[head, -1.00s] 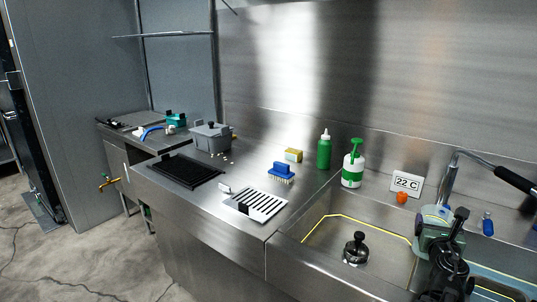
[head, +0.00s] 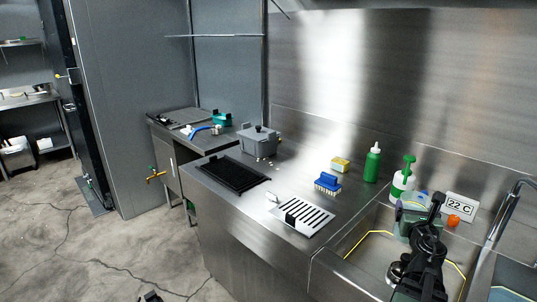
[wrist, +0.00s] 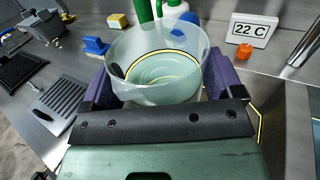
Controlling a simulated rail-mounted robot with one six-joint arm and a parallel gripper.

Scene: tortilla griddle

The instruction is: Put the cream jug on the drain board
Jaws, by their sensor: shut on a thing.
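The cream jug (wrist: 160,65), a clear, pale-green round vessel, is upright between the purple finger pads of my gripper (wrist: 165,88) in the wrist view. My gripper is shut on it. In the head view my gripper (head: 412,203) is above the sink's back part, and its own body and arm mostly hide the jug. The drain board (head: 281,212), a pale plate with dark slots, lies on the counter left of the sink. It also shows at the left of the wrist view (wrist: 50,112), apart from the jug.
A blue brush (head: 328,184), yellow sponge (head: 340,164), green bottle (head: 372,163) and green-white pump bottle (head: 402,183) stand behind the drain board. A black grate (head: 233,174) lies to its left. The sink tap (head: 500,215) and "22 C" sign (head: 461,206) are at right.

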